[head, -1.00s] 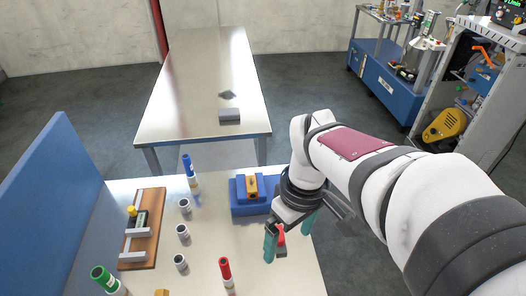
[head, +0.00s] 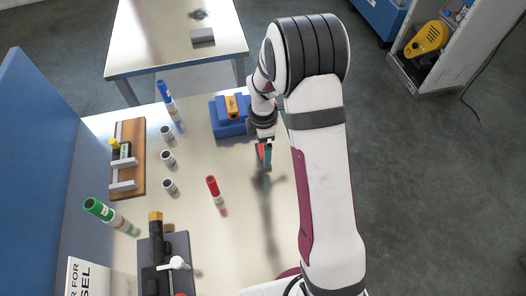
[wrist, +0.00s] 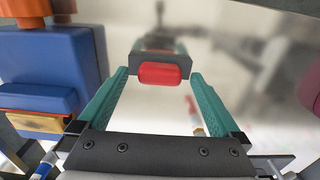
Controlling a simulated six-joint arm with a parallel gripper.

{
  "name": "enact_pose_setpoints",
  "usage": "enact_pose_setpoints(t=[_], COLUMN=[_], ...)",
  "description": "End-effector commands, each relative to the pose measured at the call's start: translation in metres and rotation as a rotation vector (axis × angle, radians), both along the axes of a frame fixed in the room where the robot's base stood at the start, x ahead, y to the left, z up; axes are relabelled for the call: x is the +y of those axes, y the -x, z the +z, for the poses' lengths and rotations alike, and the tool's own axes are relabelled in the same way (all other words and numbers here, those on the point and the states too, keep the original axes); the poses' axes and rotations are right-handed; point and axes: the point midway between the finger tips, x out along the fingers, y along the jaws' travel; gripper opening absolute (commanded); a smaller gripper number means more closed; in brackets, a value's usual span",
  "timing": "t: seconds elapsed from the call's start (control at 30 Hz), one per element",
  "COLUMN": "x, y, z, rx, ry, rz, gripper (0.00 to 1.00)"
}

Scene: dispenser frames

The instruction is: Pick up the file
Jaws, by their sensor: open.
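A red-handled piece, apparently the file, shows in the wrist view (wrist: 160,73) with its red end towards me and a dark grey block behind it. In the head view its red part (head: 259,152) shows beside the fingers, right of the blue fixture; the rest is hidden by my gripper. My gripper (head: 265,160) is open, its teal fingers pointing down. In the wrist view the fingertips (wrist: 158,76) lie left and right of the red end, with a gap on each side. Whether they are level with it in depth, I cannot tell.
The blue fixture (head: 232,122) stands close left of my gripper. A red-capped tube (head: 213,188) stands in front. The dark clamp (head: 165,260) is at the front.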

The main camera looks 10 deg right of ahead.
Motion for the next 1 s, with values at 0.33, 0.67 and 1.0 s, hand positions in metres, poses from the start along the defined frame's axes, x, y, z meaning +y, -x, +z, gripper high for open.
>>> enact_pose_setpoints(t=[0.33, 0.67, 1.0], x=[-0.0006, -0.0006, -0.0006], y=[-0.0004, -0.0003, -0.0005], z=[-0.0133, -0.0131, -0.0128], rx=[-0.002, -0.002, -0.002], ry=[0.0, 0.0, 0.0], rz=[-0.002, -0.002, -0.002], gripper=[0.95, 0.35, 0.0])
